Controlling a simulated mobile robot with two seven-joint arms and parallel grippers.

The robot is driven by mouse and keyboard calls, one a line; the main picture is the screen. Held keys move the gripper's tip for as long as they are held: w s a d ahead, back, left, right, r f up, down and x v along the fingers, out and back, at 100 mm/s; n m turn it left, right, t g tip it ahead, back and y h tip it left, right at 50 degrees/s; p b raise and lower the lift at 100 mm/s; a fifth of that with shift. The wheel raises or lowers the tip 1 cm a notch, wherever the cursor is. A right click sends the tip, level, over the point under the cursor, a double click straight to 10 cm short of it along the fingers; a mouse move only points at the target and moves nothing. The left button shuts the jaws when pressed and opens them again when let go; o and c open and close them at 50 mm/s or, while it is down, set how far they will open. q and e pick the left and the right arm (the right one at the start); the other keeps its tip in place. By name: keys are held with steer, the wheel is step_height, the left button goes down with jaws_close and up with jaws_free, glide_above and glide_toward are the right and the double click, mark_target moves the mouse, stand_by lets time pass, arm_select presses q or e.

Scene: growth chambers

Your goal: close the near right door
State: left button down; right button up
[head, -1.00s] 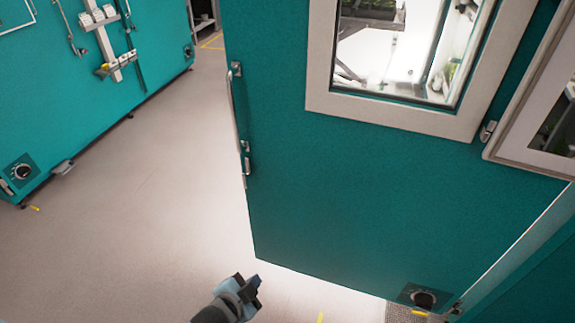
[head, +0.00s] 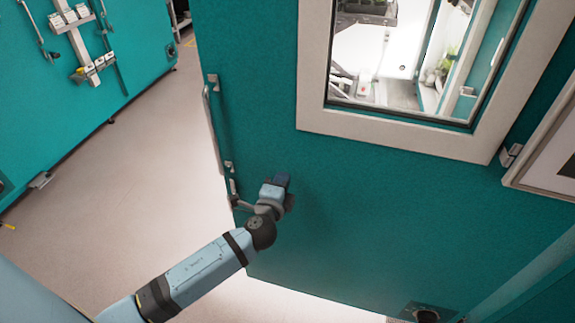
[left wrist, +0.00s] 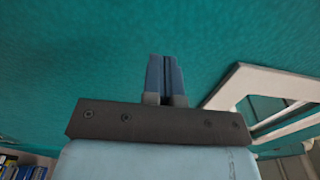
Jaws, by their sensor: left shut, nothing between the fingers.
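The near right door (head: 350,215) is a large teal panel with a pale-framed window (head: 400,145), and it stands open, swung out from the chamber on the right. Its long metal handle (head: 212,125) runs along its left edge. My left gripper (head: 281,181) is shut and empty, in front of the door's lower left part, right of the handle's lower end. In the left wrist view the closed fingers (left wrist: 164,78) point at the teal surface; I cannot tell whether they touch it. My right gripper is not in view.
Another teal chamber wall (head: 85,90) with fittings stands at the far left. Pale floor (head: 130,190) lies clear between it and the door. A round dark fitting (head: 425,313) sits low near the door's right side. A second framed panel (head: 550,165) is at the right edge.

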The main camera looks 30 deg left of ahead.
mark_target(290, 163)
arm_select(q)
steer(key=shift+w+a+p, duration=0.25)
steer(key=shift+w, duration=0.9)
steer(key=shift+w+a+p, duration=0.2)
steer(key=shift+w, duration=0.95)
steer(key=shift+w+a, duration=0.1)
steer(key=shift+w, duration=0.05)
